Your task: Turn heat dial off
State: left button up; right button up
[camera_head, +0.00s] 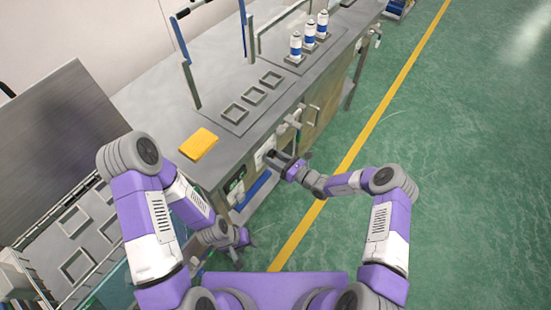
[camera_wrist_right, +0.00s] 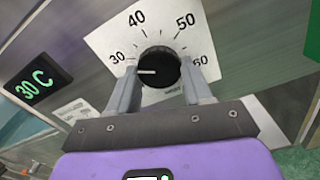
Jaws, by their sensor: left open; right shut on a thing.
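The black heat dial (camera_wrist_right: 160,66) is in the right wrist view on a white scale plate (camera_wrist_right: 112,42) marked 30, 40, 50 and 60. Its white pointer line points left, close to the 30 mark. My right gripper (camera_wrist_right: 160,88) is shut on the dial, one finger on each side. In the head view my right gripper (camera_head: 281,161) is at the bench front, where the dial is mostly hidden. A dark display (camera_wrist_right: 38,84) left of the plate reads 30 C in green. My left gripper (camera_head: 245,243) is open and empty, low in front of the bench.
The metal bench (camera_head: 225,80) carries a yellow block (camera_head: 198,143), several square frames (camera_head: 253,95) and 3 blue-and-white cans (camera_head: 310,35). A metal rack (camera_head: 75,255) stands at the left. The green floor (camera_head: 465,150) on the right is clear.

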jog(key=shift+n, duration=0.3)
jog(key=n+p, duration=0.1)
jog(key=n, duration=0.4)
jog(key=shift+w+d+n, duration=0.1)
jog(key=shift+n, duration=0.2)
jog(key=n+p, duration=0.2)
jog(key=n, duration=0.3)
jog(key=shift+n, duration=0.3)
jog(key=o, duration=1)
jog(key=shift+o, duration=0.2)
jog(key=p+v, duration=0.1)
jog(key=v, duration=0.6)
jog(key=shift+d+p, duration=0.3)
jog(key=shift+p, duration=0.05)
